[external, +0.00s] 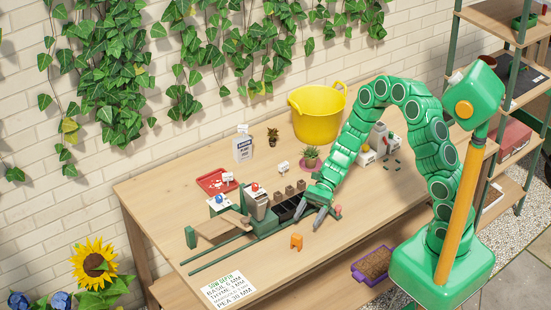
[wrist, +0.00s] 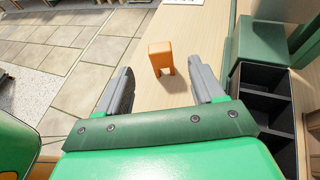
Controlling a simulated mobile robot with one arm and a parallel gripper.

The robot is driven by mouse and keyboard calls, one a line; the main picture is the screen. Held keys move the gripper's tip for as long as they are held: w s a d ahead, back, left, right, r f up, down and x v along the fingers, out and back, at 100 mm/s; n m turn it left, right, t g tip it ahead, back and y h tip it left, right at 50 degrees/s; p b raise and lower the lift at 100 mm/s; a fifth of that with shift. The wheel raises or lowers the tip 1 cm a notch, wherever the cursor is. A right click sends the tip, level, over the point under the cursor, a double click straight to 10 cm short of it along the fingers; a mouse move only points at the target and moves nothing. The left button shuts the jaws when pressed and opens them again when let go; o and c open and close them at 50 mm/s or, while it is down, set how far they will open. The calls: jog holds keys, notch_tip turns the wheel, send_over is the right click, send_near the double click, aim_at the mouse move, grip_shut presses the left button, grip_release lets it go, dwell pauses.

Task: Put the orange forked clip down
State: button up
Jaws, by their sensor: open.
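The orange forked clip (external: 296,242) stands on the wooden table in front of my gripper, near the table's front edge. In the wrist view the clip (wrist: 160,58) shows its fork prongs pointing down, beyond and between the fingertips, apart from both. My gripper (external: 322,216) is open and empty, low over the table beside the black tray. In the wrist view its grey fingers (wrist: 165,86) are spread wide.
A black compartment tray (wrist: 262,98) lies close to the right finger in the wrist view. A green rail rig with a grey hopper (external: 256,203) stands left of my gripper. A sowing-depth card (external: 228,290) lies at the front left. Bare table surrounds the clip.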

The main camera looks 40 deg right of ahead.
jog(key=shift+v, duration=0.9)
jog(key=shift+r, duration=0.1)
jog(key=s+d+r+n+h, duration=0.5)
jog(key=s+d+r+n, duration=0.35)
jog(key=r, duration=0.35)
jog(key=s+d+r+n+t+h, duration=0.1)
jog(key=s+d+r+n+h, duration=0.1)
jog(key=s+d, duration=0.4)
jog(key=s+d+r+n+t+h, duration=0.2)
jog(key=s+d+r+h, duration=0.3)
jog(key=d, duration=1.1)
jog(key=s+n, duration=0.1)
jog(key=s, duration=0.1)
jog(key=shift+s+r, duration=0.3)
jog(key=shift+r, duration=0.05)
